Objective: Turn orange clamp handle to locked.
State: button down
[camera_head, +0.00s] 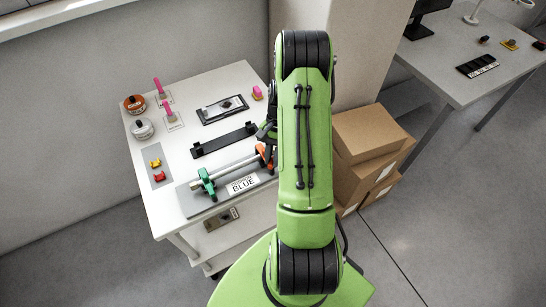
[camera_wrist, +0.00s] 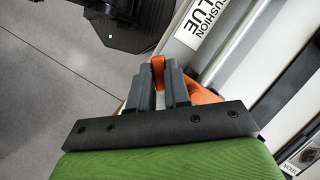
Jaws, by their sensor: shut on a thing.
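The orange clamp handle (camera_wrist: 158,70) sits between the two dark fingers of my gripper (camera_wrist: 157,82) in the wrist view, and the fingers are shut on it. More of the orange clamp (camera_wrist: 205,94) shows just right of the fingers. In the head view the orange clamp (camera_head: 262,152) is at the right end of a grey tube (camera_head: 235,168), partly hidden by my green arm. A green clamp (camera_head: 206,182) holds the tube's left end. A label ending in "CUSHION BLUE" (camera_head: 243,184) lies in front of the tube. The handle's exact angle is hard to tell.
On the white cart (camera_head: 205,88) stand two pink-handled items (camera_head: 162,90), round tins (camera_head: 135,104), a black bracket (camera_head: 224,140) and a dark tray (camera_head: 222,109). Cardboard boxes (camera_head: 366,134) are stacked to the right. A grey desk (camera_head: 470,60) stands at the back right. Open floor lies between.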

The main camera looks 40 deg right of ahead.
jog(key=n, duration=0.2)
jog(key=n+g+h+b, duration=0.1)
jog(key=n, duration=0.1)
jog(key=shift+w+n, duration=0.2)
jog(key=shift+n, duration=0.1)
jog(key=shift+a+n+g+h+b, duration=0.15)
jog(key=shift+n+g+h, duration=0.25)
jog(key=shift+n, duration=0.9)
jog(key=shift+n+g+h+b, duration=0.2)
jog(key=shift+n+h, duration=0.4)
jog(key=shift+n, duration=0.7)
jog(key=c, duration=1.1)
grip_release()
jog(key=p+v, duration=0.1)
jog(key=v, duration=1.4)
jog(key=shift+w+r+p, duration=0.2)
jog(key=shift+r+p, duration=0.1)
jog(key=shift+r, duration=0.05)
